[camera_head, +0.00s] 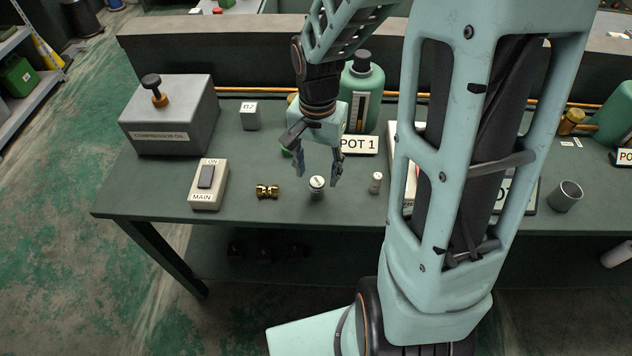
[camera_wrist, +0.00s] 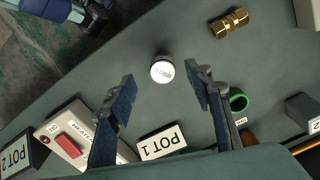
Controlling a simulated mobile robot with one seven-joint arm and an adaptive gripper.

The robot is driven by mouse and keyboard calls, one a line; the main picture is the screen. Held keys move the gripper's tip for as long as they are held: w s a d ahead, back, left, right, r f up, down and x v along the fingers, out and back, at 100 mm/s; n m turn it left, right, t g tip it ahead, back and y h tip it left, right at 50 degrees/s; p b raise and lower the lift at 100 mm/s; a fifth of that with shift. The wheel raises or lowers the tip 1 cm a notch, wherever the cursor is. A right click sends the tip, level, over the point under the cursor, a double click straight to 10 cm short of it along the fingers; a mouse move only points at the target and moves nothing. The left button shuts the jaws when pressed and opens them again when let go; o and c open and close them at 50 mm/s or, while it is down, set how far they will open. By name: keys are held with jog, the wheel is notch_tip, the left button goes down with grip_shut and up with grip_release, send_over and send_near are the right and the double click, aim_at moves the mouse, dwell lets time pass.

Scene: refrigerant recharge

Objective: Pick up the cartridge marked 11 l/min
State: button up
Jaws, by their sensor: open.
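A small grey cylinder with a white, marked top (camera_head: 317,184), seemingly a cartridge, stands upright on the bench. Its round white top also shows in the wrist view (camera_wrist: 162,71), but the marking is too small to read. My gripper (camera_head: 317,176) is open, pointing down above it, with a fingertip to either side. In the wrist view my gripper (camera_wrist: 159,72) has nothing held, and the white top lies between the finger lines. A second small, pale cylinder (camera_head: 375,183) stands to the right on the bench. I cannot read any mark on it.
A brass fitting (camera_head: 267,191) lies left of the marked cylinder, beyond it the MAIN switch box (camera_head: 209,184). The POT 1 sign (camera_head: 358,144) and a green bottle (camera_head: 362,90) stand behind. A grey cup (camera_head: 565,196) stands far right. The bench's front edge is close.

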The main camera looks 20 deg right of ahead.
aim_at(317, 181)
jog(key=shift+w+f, duration=0.15)
jog(key=shift+f, duration=1.6)
jog(key=shift+w+f, duration=0.15)
jog(key=shift+f, duration=1.6)
grip_shut()
